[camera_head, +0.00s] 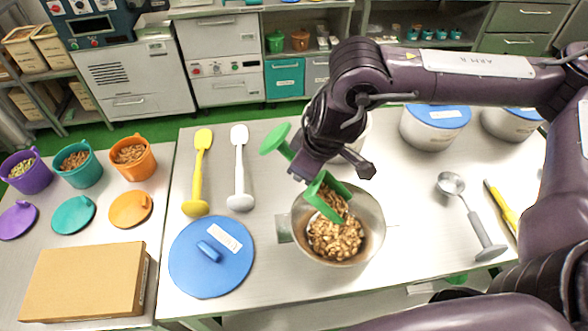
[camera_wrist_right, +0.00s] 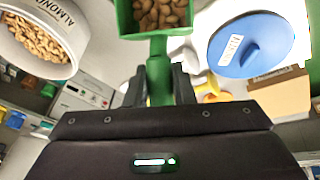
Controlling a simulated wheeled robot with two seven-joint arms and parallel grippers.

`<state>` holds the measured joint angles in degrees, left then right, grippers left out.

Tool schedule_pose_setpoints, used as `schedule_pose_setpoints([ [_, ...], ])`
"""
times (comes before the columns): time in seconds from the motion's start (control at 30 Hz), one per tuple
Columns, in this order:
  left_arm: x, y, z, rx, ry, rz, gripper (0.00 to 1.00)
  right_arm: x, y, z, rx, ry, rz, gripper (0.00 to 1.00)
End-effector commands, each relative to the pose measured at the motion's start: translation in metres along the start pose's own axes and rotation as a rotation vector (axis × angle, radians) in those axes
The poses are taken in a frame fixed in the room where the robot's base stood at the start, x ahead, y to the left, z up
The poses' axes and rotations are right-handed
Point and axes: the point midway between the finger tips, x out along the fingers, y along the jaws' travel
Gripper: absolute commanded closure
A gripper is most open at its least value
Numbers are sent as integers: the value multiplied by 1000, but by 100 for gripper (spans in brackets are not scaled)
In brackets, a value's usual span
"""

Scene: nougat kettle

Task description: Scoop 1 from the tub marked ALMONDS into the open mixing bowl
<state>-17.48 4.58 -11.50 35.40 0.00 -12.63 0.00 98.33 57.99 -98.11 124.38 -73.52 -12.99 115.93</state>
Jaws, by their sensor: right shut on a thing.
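My right gripper (camera_head: 307,170) is shut on the handle of a green scoop (camera_head: 325,187). The scoop is over the open steel mixing bowl (camera_head: 373,228), tilted, with its lower edge close to the nuts (camera_head: 335,240) in the bowl. Brown almonds lie in the scoop (camera_wrist_right: 144,38), which also shows in the right wrist view. The white tub marked ALMONDS (camera_wrist_right: 62,25) is open and holds nuts in the right wrist view. In the head view my arm hides most of the tub behind the bowl. My left gripper is not seen.
A blue lid (camera_head: 190,270) lies left of the bowl, with a yellow (camera_head: 200,170) and a white spatula (camera_head: 239,170) behind it. A ladle (camera_head: 465,205) lies right. Blue-lidded tubs (camera_head: 425,133) stand behind. Small buckets (camera_head: 134,160) and a cardboard box (camera_head: 80,285) are on the left table.

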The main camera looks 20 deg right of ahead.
Motion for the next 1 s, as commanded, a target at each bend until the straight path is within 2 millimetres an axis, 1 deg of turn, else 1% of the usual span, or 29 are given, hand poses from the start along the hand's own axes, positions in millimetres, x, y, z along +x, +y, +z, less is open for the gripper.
schedule_pose_setpoints([
  [0.03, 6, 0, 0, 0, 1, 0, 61, -1, 1, 5, 13, 34, -6, 100],
  [0.3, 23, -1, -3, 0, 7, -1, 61, -22, 7, 20, 43, 204, -16, 100],
  [0.6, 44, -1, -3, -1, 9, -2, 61, -41, 12, 31, 71, 357, -33, 100],
  [0.8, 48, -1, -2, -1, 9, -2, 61, -48, 12, 33, 74, 401, -37, 100],
  [1.0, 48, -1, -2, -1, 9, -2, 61, -50, 12, 33, 73, 407, -38, 100],
])
